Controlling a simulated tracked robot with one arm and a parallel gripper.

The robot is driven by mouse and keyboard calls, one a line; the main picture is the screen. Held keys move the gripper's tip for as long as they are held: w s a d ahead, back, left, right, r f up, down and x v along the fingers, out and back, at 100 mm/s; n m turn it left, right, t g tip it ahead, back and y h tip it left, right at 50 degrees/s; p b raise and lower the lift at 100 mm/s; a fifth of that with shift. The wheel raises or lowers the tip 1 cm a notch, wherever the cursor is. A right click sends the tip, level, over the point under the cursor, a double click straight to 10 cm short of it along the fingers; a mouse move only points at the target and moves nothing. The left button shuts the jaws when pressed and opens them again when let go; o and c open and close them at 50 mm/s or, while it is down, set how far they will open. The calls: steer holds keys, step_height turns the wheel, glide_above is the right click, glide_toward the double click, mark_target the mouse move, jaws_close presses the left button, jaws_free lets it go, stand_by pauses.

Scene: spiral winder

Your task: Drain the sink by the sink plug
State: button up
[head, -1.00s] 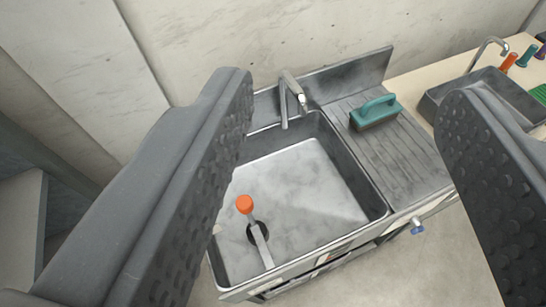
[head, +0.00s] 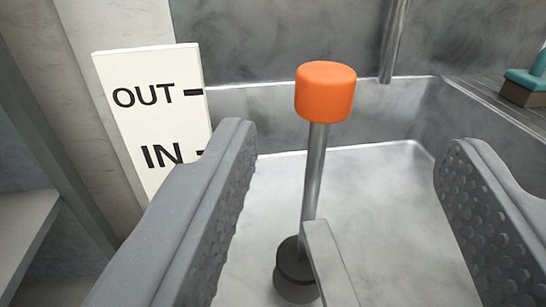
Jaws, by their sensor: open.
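The sink plug (head: 315,170) is a metal rod with an orange cylindrical knob (head: 325,92) on top. It stands nearly upright, with a dark round stopper (head: 293,275) at its foot near the sink floor. I cannot tell whether the stopper is seated in the drain. The metal sink (head: 380,180) fills the middle of the view. My gripper (head: 345,150) is open, its two textured grey fingers on either side of the rod. Neither finger touches the plug, and the knob appears between and a little above the fingertips.
A white sign (head: 150,110) reading OUT and IN, with black marks, stands left of the sink. A flat metal bar (head: 330,265) runs beside the rod's lower part. A tap pipe (head: 393,40) hangs at the back. A teal-handled brush (head: 528,85) sits at the far right.

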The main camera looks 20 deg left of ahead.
mark_target(325, 70)
steer(key=p+x, duration=0.1)
steer(key=x, duration=0.3)
steer(key=f+p+x, duration=0.1)
steer(key=p+x, duration=0.1)
steer(key=x, duration=0.3)
steer(key=p+x, duration=0.1)
steer(key=x, duration=0.3)
steer(key=shift+w+a+f+p, duration=0.2)
steer(key=shift+w+a+p, duration=0.05)
steer(key=shift+a+p, duration=0.1)
stand_by(0.4)
